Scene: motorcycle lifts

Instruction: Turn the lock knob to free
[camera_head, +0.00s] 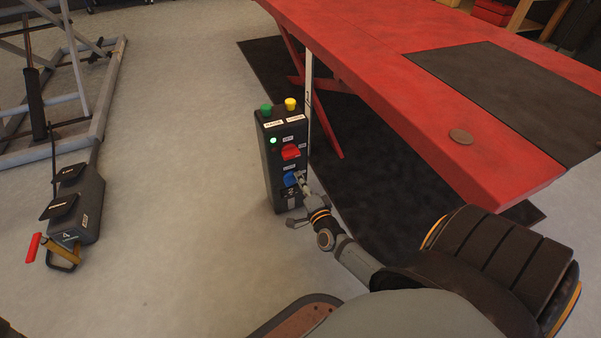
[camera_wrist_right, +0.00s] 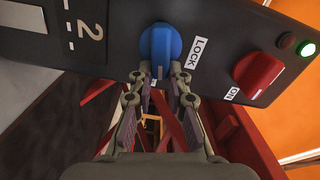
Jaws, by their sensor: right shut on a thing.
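The blue lock knob (camera_head: 290,178) sits low on the front of a dark control box (camera_head: 270,155) standing on the floor beside the red lift. In the right wrist view the blue knob (camera_wrist_right: 160,48) is beside a white LOCK label (camera_wrist_right: 196,54), and its pale pointer mark faces the fingers. My right gripper (camera_head: 300,180) reaches the box from the lower right. Its fingers (camera_wrist_right: 159,82) are shut on the blue knob, one on each side of its near end. My left gripper is not in view.
A red knob (camera_head: 290,152) with an ON label and a lit green lamp (camera_head: 273,141) are above the blue knob. Green (camera_head: 266,110) and yellow (camera_head: 290,104) buttons top the box. The red lift table (camera_head: 400,80) overhangs at right. A foot pump (camera_head: 85,205) lies left; floor between is clear.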

